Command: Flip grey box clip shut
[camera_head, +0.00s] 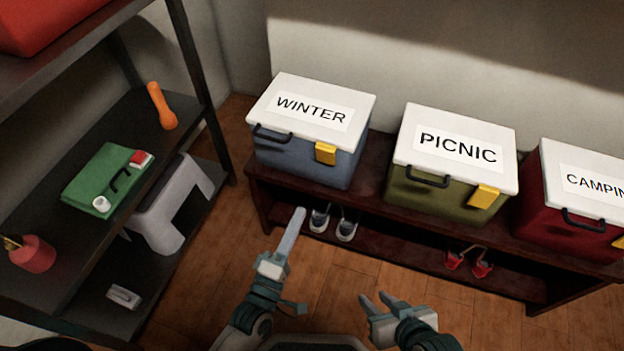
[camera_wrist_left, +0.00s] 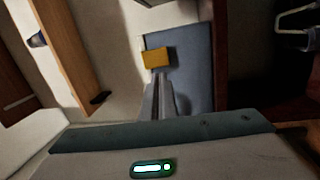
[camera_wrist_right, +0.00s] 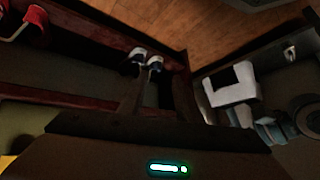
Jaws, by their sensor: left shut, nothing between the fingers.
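The blue-grey box (camera_head: 300,160) has a white lid labelled WINTER and stands at the left end of the dark bench. Its yellow clip (camera_head: 325,153) is at the lid's front edge, right of a dark handle (camera_head: 272,134). I cannot tell whether the clip lies flat or sticks out. My left gripper (camera_head: 297,212) is shut and empty, in front of and below the box in the head view. My right gripper (camera_head: 374,297) is open and empty, low in front of the bench.
A green PICNIC box (camera_head: 430,195) and a red CAMPING box (camera_head: 555,215) stand to the right. Shoes (camera_head: 335,224) sit on the bench's lower shelf. The wooden floor between is clear.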

